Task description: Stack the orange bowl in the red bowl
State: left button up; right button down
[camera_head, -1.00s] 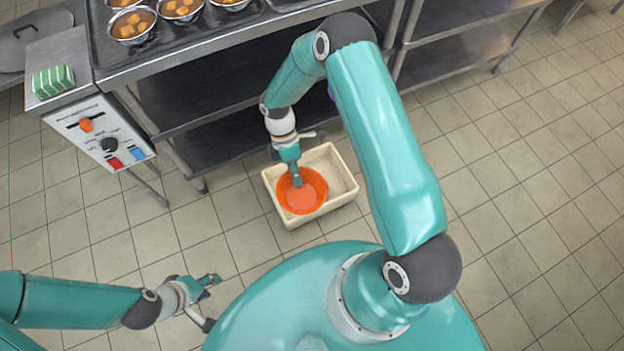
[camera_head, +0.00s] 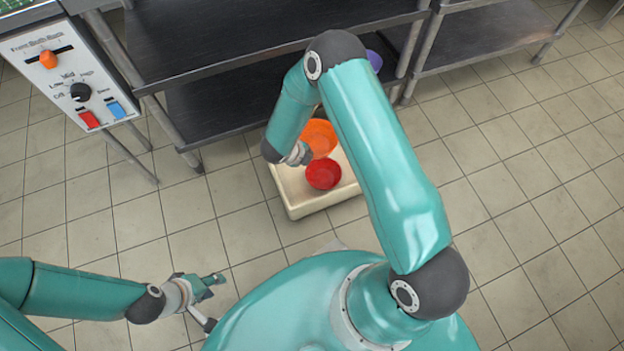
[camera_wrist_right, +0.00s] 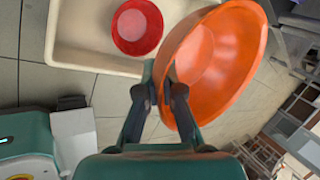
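The red bowl (camera_head: 323,176) sits upright and empty in a cream crate (camera_head: 300,207) on the floor. It also shows in the right wrist view (camera_wrist_right: 137,27). The orange bowl (camera_head: 319,136) is larger and shows beyond the red bowl in the head view. In the right wrist view the orange bowl (camera_wrist_right: 215,62) is tilted, with its rim between the fingers of my right gripper (camera_wrist_right: 162,88), apart from the red bowl. In the head view the right fingertips are hidden by my arm. My left gripper (camera_head: 212,298) is open and empty over the floor.
A metal shelf unit (camera_head: 225,92) stands just behind the crate, with a purple object (camera_head: 374,60) on it. A control panel (camera_head: 75,80) is at the upper left. The tiled floor right of the crate is clear.

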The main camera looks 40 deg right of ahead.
notch_tip(320, 180, down, 18)
jog(key=b, duration=0.5)
jog(key=shift+r, duration=0.15)
jog(key=shift+f+b, duration=0.65)
jog(key=shift+b, duration=0.35)
jog(key=c, duration=1.3)
grip_release()
jog(key=shift+r, duration=0.1)
